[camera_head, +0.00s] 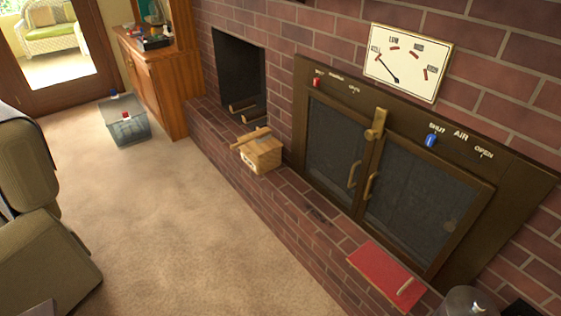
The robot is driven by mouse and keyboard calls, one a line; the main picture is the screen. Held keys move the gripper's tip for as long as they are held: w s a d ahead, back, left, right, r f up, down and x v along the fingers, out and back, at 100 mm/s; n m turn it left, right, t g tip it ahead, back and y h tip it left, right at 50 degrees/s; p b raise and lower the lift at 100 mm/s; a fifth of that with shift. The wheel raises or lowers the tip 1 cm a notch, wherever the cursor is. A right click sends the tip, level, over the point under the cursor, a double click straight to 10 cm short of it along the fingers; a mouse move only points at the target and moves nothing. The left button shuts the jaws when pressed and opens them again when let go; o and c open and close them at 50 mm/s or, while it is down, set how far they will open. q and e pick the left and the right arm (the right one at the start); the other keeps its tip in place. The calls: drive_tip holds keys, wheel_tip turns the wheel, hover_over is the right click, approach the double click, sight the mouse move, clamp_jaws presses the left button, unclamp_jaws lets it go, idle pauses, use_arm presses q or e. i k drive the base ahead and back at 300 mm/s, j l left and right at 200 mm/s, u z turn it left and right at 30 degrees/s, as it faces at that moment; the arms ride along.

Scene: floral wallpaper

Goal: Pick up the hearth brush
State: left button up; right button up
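No hearth brush can be made out for certain. A small pale stick-like piece (405,286) lies on a red mat (375,261) on the brick hearth at the lower right; I cannot tell if it is a brush handle. A small dark patch (318,215) is on the hearth left of the mat, too small to identify. Neither of my grippers is in view.
A brick hearth ledge (290,204) runs below a stove with two glass doors (333,137). A wooden box (262,155) with a stick on top stands on it. A rounded grey object (467,302) is at bottom right. Carpet (190,220) is open; an armchair (40,255) stands left.

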sight(263, 134)
drive_tip(key=i+z, duration=0.1)
drive_tip(key=z, duration=0.25)
drive_tip(key=i+j+z, duration=0.1)
drive_tip(key=z, duration=0.3)
drive_tip(key=i+j+z, duration=0.1)
drive_tip(key=z, duration=0.25)
drive_tip(key=j, duration=0.1)
